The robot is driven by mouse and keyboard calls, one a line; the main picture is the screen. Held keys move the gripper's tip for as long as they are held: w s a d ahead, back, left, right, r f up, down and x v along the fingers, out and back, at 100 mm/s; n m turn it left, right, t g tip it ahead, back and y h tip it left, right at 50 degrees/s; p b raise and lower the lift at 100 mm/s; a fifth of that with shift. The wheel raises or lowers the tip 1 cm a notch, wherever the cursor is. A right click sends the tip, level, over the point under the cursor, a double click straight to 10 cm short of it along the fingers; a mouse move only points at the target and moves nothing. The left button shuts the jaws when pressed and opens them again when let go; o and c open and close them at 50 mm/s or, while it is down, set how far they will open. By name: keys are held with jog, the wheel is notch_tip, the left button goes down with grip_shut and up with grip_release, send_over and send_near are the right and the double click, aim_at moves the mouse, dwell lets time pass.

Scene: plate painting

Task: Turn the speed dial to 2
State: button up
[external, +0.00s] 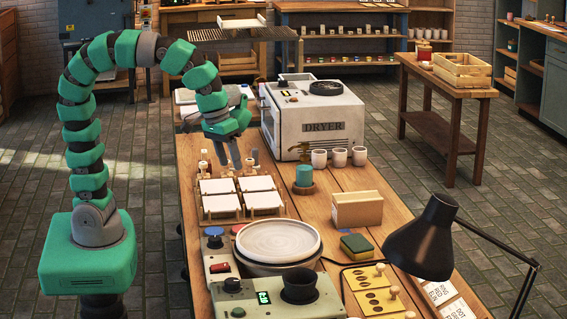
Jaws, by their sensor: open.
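My gripper (234,163) is green with grey fingers. It points down, open and empty, above the far end of the white tiles, near several small upright pegs. A round white plate (278,241) sits on a turntable at the front of the bench. A green control box (275,303) in front has a small lit display (263,297), a dark knob (232,285) and a black cup-like part (299,285). I cannot tell which knob is the speed dial, nor its setting. My gripper is well apart from these controls.
The wooden bench (335,190) also holds a white dryer (313,118), several white cups (338,157), a teal candle-like cylinder (304,176), a wooden block (357,209) and a sponge (356,246). A black lamp (425,238) overhangs the front right.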

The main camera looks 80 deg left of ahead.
aim_at(214, 238)
jog(key=s+f+g+b, duration=0.1)
jog(key=f, duration=0.6)
jog(key=s+d+f+n+g+b, duration=0.1)
jog(key=s+f+b, duration=0.1)
jog(key=f, duration=0.5)
jog(key=s+d+f+b, duration=0.1)
jog(key=s+f, duration=0.1)
jog(key=f, duration=0.5)
jog(key=shift+f+g+y, duration=0.1)
jog(key=shift+g+y, duration=0.2)
jog(key=shift+g, duration=0.1)
jog(key=c, duration=1)
